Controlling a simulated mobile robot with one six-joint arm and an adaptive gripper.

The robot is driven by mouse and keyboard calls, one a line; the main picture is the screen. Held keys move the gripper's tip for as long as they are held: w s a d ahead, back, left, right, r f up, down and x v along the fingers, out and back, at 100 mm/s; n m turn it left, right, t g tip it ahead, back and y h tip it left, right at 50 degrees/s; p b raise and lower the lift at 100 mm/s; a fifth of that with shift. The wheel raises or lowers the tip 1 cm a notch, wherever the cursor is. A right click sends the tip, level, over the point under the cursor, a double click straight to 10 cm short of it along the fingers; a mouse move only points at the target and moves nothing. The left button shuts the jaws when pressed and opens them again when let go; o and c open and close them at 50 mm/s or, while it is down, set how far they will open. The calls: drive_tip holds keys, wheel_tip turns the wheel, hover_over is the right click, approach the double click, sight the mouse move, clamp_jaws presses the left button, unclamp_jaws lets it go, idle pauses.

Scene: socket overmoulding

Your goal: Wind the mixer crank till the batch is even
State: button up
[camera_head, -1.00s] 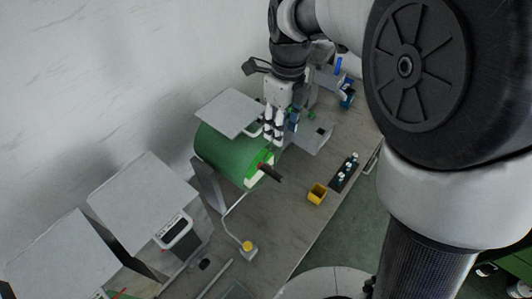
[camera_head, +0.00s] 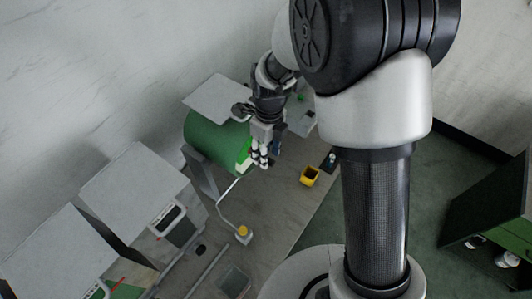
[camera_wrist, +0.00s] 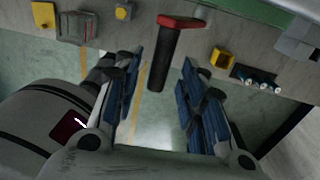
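The mixer drum (camera_head: 210,133) is a green cylinder lying at the left of the bench in the head view. Its crank has a red arm (camera_wrist: 181,22) and a black handle (camera_wrist: 164,62), both clear in the wrist view. My gripper (camera_head: 260,163) is at the drum's front end and hides the crank in the head view. In the wrist view my gripper (camera_wrist: 163,72) is open, with one blue-padded finger on each side of the black handle. Gaps show between handle and fingers. The batch inside the drum cannot be seen.
A yellow cup (camera_head: 310,177) and a dark rack (camera_wrist: 254,78) with several white-topped pieces stand on the bench. A box with a yellow button (camera_head: 242,231) is near the bench front. A grey plate (camera_head: 220,98) is above the drum. Grey machines (camera_head: 134,187) stand at left.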

drive_tip(key=shift+f, duration=0.65)
drive_tip(key=shift+c, duration=0.5)
clamp_jaws()
